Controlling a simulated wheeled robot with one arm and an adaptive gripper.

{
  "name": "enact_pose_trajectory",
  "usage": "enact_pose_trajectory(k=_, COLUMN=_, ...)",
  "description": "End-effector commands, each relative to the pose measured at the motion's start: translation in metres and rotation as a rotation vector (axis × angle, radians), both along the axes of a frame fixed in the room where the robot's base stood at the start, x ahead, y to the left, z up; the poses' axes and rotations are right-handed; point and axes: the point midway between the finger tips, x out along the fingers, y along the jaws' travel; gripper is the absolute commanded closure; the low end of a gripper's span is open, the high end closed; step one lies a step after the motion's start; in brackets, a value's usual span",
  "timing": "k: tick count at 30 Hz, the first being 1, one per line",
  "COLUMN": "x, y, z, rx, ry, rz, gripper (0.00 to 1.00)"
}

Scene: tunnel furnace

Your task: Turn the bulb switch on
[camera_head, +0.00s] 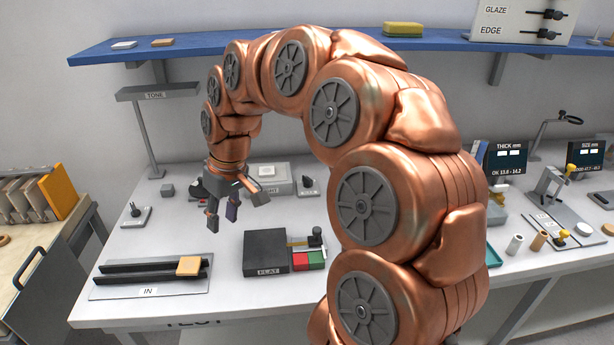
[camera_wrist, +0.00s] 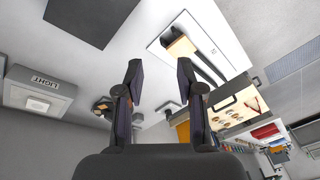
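Another black-knobbed switch (camera_head: 135,213) stands at the left, by the TONE lamp. I cannot tell which one is the bulb switch. My gripper (camera_head: 225,215) hangs above the table between the two switches, apart from both. In the wrist view my gripper (camera_wrist: 160,68) has its fingers apart and nothing between them.
The IN tray (camera_head: 150,290) with dark rails and a tan tile lies at front left. The TONE lamp (camera_head: 155,95) rises at back left. A blue shelf (camera_head: 200,43) runs above.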

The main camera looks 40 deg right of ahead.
Motion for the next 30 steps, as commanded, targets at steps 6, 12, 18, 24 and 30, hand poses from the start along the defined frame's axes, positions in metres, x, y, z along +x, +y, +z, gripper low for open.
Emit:
enact_pose_trajectory(k=6, x=0.068, y=-0.085, z=-0.006, rx=0.01, ry=-0.096, rz=-0.06, gripper=0.62)
enact_pose_trajectory(k=12, x=0.104, y=-0.185, z=-0.022, rx=-0.017, ry=-0.169, rz=-0.144, gripper=0.62)
enact_pose_trajectory(k=18, x=0.109, y=-0.285, z=-0.043, rx=-0.075, ry=-0.213, rz=-0.235, gripper=0.62)
enact_pose_trajectory(k=24, x=0.099, y=-0.346, z=-0.058, rx=-0.121, ry=-0.224, rz=-0.292, gripper=0.62)
enact_pose_trajectory(k=30, x=0.097, y=-0.36, z=-0.066, rx=-0.132, ry=-0.223, rz=-0.303, gripper=0.62)
